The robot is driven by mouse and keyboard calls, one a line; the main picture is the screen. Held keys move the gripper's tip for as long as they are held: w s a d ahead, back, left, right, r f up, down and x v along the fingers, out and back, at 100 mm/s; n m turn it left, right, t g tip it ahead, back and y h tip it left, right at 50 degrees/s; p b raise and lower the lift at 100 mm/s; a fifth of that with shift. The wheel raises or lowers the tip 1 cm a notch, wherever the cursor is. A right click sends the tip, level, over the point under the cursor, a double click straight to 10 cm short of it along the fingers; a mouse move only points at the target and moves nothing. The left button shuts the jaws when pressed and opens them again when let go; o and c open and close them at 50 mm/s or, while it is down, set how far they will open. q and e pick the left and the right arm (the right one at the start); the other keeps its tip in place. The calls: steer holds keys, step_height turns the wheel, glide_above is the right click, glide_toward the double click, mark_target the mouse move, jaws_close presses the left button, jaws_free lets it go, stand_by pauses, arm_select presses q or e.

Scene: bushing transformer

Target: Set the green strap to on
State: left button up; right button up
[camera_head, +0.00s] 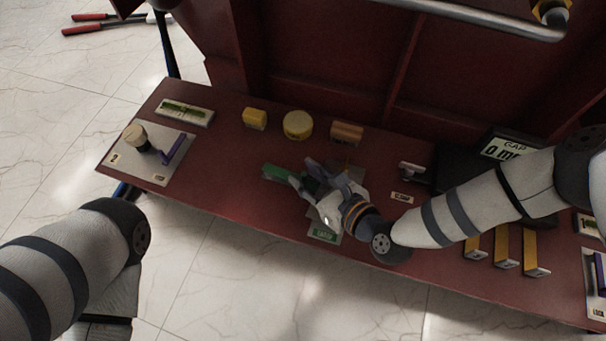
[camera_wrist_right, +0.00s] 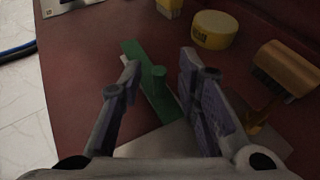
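The green strap (camera_wrist_right: 148,82) is a flat green bar with a short round green post, lying over a grey plate (camera_wrist_right: 180,145) on the red bench. In the head view the strap's left end (camera_head: 277,172) shows beside my right gripper (camera_head: 304,176), whose hand hides the rest. In the right wrist view my right gripper (camera_wrist_right: 158,88) is open, with one finger on each side of the strap and its post. Gaps show there, but I cannot tell whether a finger touches the strap. A green label (camera_head: 324,234) sits at the plate's front end. My left gripper's fingers are not visible.
A yellow block (camera_head: 255,118), a round yellow piece (camera_head: 297,124) and an orange-brown block (camera_head: 347,133) stand behind the strap. A plate with a purple lever (camera_head: 173,150) is at left. Yellow bars (camera_head: 507,246) and a gap display (camera_head: 503,148) are at right.

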steer(key=shift+w+a+f, duration=0.2)
steer(key=shift+w+a, duration=0.15)
steer(key=shift+w, duration=0.1)
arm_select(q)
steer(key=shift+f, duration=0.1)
arm_select(e)
jaws_close()
steer(key=shift+s, duration=0.1)
